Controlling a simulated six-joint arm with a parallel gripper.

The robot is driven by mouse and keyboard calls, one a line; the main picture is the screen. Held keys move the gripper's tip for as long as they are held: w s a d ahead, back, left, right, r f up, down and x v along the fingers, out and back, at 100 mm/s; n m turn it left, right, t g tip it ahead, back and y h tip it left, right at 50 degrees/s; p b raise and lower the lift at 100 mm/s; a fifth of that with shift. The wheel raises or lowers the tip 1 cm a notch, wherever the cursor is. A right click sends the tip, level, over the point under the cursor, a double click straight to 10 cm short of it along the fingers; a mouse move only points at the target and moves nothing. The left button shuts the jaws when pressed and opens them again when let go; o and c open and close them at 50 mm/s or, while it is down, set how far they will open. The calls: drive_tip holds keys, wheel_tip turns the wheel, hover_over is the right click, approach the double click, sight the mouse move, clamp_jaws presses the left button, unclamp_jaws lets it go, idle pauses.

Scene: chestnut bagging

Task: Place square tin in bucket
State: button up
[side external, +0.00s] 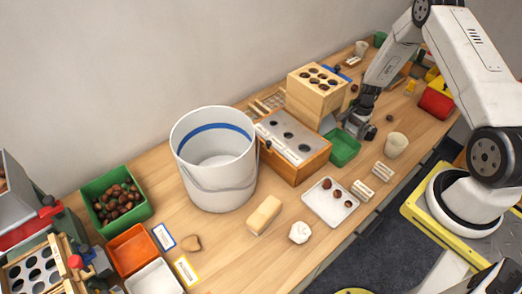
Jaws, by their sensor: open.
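The white bucket (217,185) stands upright on the table, left of centre, with a blue band inside its wall and a wire handle hanging at its front. Its visible inside looks empty. No thing is clearly a square tin. The nearest in look are a cream block-like item (264,214) in front of the bucket and a shallow white tray (313,206) holding a few chestnuts. My gripper (356,133) is at the back right, low beside the green tray, well away from the bucket. It is small and dark here; it is open and no held thing shows.
A wooden box with a metal holed top (288,140) stands right of the bucket, a taller wooden block (312,98) behind it. A green tray (345,150), cream cup (395,145) and white lump (299,232) are nearby. A green chestnut bin (91,190) is left.

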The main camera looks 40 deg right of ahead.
drive_tip(key=shift+c, duration=0.2)
clamp_jaws()
drive_tip(key=shift+r, duration=0.15)
drive_tip(key=shift+r, duration=0.7)
drive_tip(key=s+a+r, duration=0.6)
drive_tip(key=s+r, duration=0.5)
drive_tip(key=s, duration=0.1)
drive_tip(key=shift+s+a+r, duration=0.15)
drive_tip(key=shift+a, duration=0.2)
